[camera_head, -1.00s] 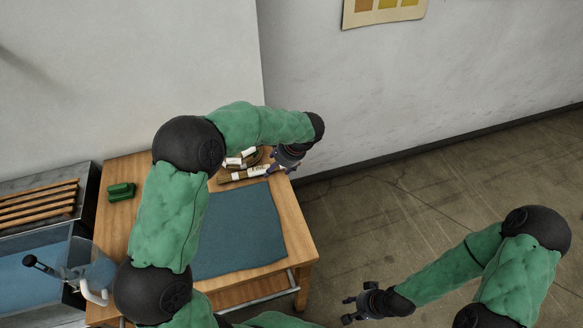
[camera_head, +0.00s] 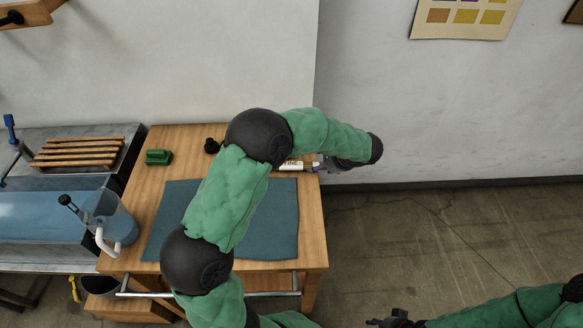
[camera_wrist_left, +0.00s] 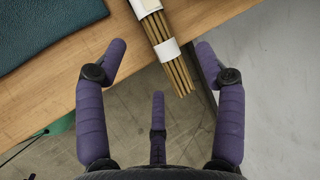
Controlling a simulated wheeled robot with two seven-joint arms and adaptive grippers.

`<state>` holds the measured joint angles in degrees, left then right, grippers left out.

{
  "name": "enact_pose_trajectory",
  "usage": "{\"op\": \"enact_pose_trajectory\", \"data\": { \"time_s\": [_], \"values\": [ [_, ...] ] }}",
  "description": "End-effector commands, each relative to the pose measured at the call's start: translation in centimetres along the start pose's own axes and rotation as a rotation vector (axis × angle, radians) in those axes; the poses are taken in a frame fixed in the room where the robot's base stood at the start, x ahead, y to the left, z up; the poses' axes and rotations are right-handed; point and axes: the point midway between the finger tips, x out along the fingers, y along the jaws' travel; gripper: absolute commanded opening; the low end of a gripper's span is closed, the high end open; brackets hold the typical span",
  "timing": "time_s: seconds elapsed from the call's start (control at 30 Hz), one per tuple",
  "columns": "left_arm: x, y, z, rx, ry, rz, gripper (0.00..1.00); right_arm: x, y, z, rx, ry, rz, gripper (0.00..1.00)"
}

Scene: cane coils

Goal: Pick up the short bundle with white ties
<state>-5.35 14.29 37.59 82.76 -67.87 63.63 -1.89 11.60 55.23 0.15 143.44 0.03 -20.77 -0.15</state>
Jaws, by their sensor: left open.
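A bundle of thin tan canes shows in the left wrist view (camera_wrist_left: 178,72), wrapped with white bands. Its near end juts past the wooden table's edge. In the head view only part of it (camera_head: 296,166) shows, a pale piece with dark lettering, mostly hidden by my left arm. My left gripper (camera_head: 335,163) is at the table's right end; in the left wrist view (camera_wrist_left: 160,50) its purple fingers are spread open, with the bundle's end in line between them, not gripped. My right gripper (camera_head: 392,320) is low at the bottom edge, away from the table, its fingers unclear.
The wooden table (camera_head: 312,225) carries a blue-green mat (camera_head: 275,225), a green block (camera_head: 158,157) and a small black object (camera_head: 211,146). A jug (camera_head: 112,218) stands at the left, near a metal trough with wooden slats (camera_head: 80,150). A wall rises behind.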

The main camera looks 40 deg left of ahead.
Motion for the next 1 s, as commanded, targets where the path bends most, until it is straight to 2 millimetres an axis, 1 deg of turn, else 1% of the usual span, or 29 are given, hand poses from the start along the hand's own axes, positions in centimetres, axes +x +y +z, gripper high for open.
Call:
{"op": "enact_pose_trajectory", "data": {
  "time_s": [0.23,0.33,0.43,0.6,0.63,0.67,0.7,0.77,0.8,0.83,0.87,1.0],
  "values": [
    [3.2,0.6,-1.0,0.000,-0.001,0.002,0.70,1.5,0.6,-0.1,0.000,0.001,0.000,0.40],
    [4.5,0.5,-0.9,0.000,-0.002,0.002,0.70,1.9,0.7,-0.1,0.000,0.001,0.000,0.40],
    [4.9,0.4,-0.9,0.000,0.001,0.001,0.70,1.9,0.7,-0.1,0.000,0.000,0.000,0.40],
    [4.8,0.3,-0.9,0.000,0.001,0.000,0.70,1.9,0.7,-0.1,0.000,0.001,0.000,0.40],
    [4.8,0.3,-0.9,0.000,0.001,0.000,0.67,1.9,0.7,-0.1,0.000,0.001,0.000,0.40],
    [4.8,0.3,-0.9,0.000,0.001,0.000,0.58,1.9,0.7,-0.1,0.000,0.001,0.000,0.40],
    [4.8,0.3,-0.9,0.000,0.001,0.000,0.47,1.9,0.7,-0.1,0.000,0.001,0.000,0.40],
    [4.8,0.3,-0.9,0.000,0.001,0.000,0.30,1.9,0.7,-0.1,0.000,0.001,0.000,0.40],
    [4.8,0.3,-0.9,0.000,0.001,0.000,0.19,1.9,0.7,-0.1,0.000,0.001,0.000,0.40],
    [4.8,0.3,-0.9,0.000,0.001,0.001,0.10,1.9,0.7,-0.1,0.000,0.001,0.000,0.40],
    [4.8,0.3,-0.9,0.000,0.001,0.001,0.08,1.9,0.7,-0.1,0.000,0.001,0.000,0.40],
    [4.8,0.3,-0.9,0.000,0.000,0.000,0.07,1.9,0.7,-0.1,0.000,0.001,0.000,0.40]
  ]
}}
